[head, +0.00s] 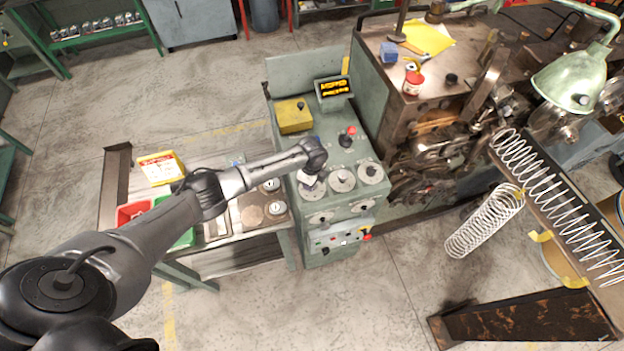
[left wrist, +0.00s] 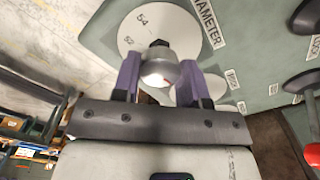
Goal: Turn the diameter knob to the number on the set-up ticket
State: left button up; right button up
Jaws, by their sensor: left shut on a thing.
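The diameter knob (left wrist: 157,70), a grey round knob with a dark top piece, stands on a white dial (left wrist: 136,36) in the left wrist view. The dial shows 54 and 52, and a DIAMETER label (left wrist: 207,22) lies beside it. My left gripper (left wrist: 158,82) has its purple fingers on either side of the knob and is shut on it. A white card with red print (head: 160,168), perhaps the ticket, is too small to read. My right gripper is out of view.
Two more white dials (head: 342,180) (head: 370,173) sit right of my gripper, with a red-topped lever (head: 347,137) above them. A bench with trays (head: 133,212) is under my arm; the coiling machine (head: 430,130) is at right.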

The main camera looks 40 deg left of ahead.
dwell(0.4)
pick_arm(q)
jog(key=o, duration=0.9)
jog(key=shift+r+b, duration=0.75)
jog(key=shift+r, duration=6.2)
